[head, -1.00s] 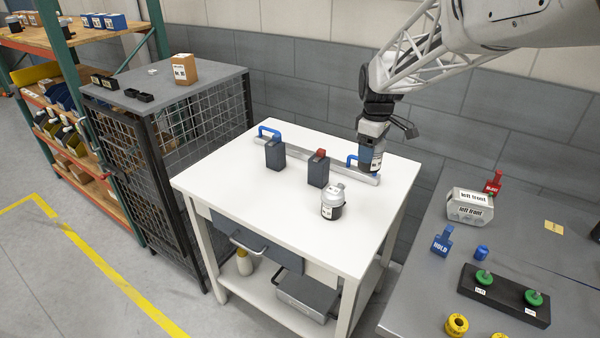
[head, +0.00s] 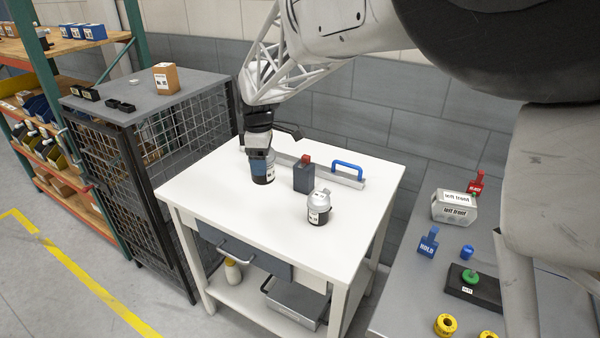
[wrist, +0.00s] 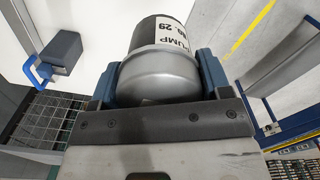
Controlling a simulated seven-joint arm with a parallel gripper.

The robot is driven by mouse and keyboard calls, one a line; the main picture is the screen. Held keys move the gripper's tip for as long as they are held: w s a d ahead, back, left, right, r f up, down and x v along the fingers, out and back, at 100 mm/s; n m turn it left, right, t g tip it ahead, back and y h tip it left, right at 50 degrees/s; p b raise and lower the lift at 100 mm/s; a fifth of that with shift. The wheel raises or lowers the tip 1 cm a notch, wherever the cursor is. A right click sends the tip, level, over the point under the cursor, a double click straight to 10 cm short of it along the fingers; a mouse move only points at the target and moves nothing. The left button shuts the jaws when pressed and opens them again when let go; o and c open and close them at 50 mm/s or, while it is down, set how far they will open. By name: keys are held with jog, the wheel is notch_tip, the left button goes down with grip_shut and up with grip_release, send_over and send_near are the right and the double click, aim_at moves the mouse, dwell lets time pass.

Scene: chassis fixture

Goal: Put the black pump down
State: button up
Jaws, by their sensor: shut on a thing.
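My gripper (head: 261,156) is over the left part of the white table and shut on a pump. The pump's black lower body and white label (head: 265,172) show below the blue fingers. In the wrist view its grey metal cap (wrist: 158,75) sits between the two blue jaws, and the label on the black body (wrist: 152,27) reads "PUMP" and "29". The held pump looks upright. I cannot tell whether its base touches the table. A second pump (head: 319,208), with a silver top and black base, stands on the table to the right, nearer the front.
A dark block with a red top (head: 304,176) stands beside the grey rail (head: 328,173) with its blue handle (head: 347,167). A dark block (wrist: 66,46) shows in the wrist view. The white table's front (head: 250,215) is clear. A mesh cage (head: 170,145) stands left.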

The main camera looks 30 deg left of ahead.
jog(key=s+a+n, duration=0.1)
jog(key=s+a, duration=0.3)
jog(key=s, duration=0.1)
notch_tip(320, 180, down, 12)
jog(key=shift+a+r, duration=0.2)
jog(key=shift+a, duration=0.05)
jog(key=shift+w+a, duration=0.1)
jog(key=shift+w, duration=0.05)
send_near(232, 197)
jog(key=shift+a, duration=0.1)
dwell(1.0)
jog(key=shift+r, duration=0.1)
jog(key=shift+f, duration=1.75)
jog(key=shift+f, duration=0.15)
